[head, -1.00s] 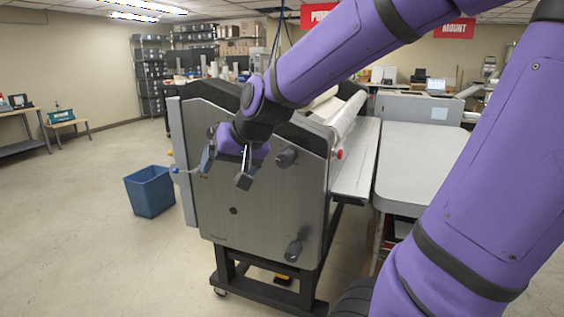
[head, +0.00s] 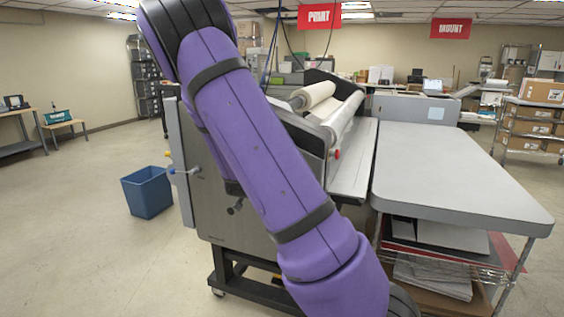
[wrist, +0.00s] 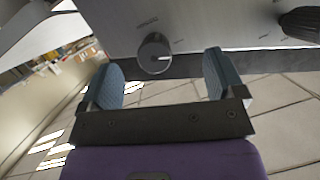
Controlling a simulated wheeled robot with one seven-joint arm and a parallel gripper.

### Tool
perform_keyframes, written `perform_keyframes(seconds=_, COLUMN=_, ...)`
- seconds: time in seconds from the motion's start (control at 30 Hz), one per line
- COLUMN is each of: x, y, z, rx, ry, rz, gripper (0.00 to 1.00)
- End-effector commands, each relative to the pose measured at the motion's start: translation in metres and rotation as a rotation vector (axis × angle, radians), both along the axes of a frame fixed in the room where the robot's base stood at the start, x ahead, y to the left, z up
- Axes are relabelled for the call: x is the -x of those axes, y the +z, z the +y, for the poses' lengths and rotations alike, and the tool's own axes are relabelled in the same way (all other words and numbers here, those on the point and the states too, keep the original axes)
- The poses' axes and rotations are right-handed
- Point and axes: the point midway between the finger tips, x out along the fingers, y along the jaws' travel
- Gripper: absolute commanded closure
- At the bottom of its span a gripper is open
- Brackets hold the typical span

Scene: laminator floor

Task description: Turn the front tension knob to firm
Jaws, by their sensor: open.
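The laminator (head: 218,228) stands mid-floor in the head view, its grey side panel largely covered by my arm. In the wrist view a round grey knob (wrist: 155,52) sits on the panel (wrist: 205,22), with small print beside it. My gripper (wrist: 166,74) is open, with its blue-grey pads apart. The knob shows between them, nearer the left pad, with no visible contact. A second, black knob (wrist: 300,22) is at the upper right. I cannot tell which knob is the front tension knob or read its setting. My gripper is hidden in the head view.
A grey-topped table (head: 455,175) stands right of the laminator, with sheets on the shelf below. A blue bin (head: 148,192) is on the floor at left. The left floor is open.

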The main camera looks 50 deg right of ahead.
Motion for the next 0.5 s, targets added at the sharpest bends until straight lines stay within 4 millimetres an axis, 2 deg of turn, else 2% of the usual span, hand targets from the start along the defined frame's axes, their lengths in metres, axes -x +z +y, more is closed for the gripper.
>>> perform_keyframes(seconds=0.1, x=0.001, y=-0.001, z=-0.018, rx=0.139, ry=-0.062, rz=-0.026, gripper=0.12)
perform_keyframes(seconds=0.23, x=0.003, y=0.003, z=-0.030, rx=0.253, ry=-0.101, rz=-0.052, gripper=0.12)
perform_keyframes(seconds=0.5, x=0.002, y=0.008, z=-0.042, rx=0.333, ry=-0.128, rz=-0.075, gripper=0.12)
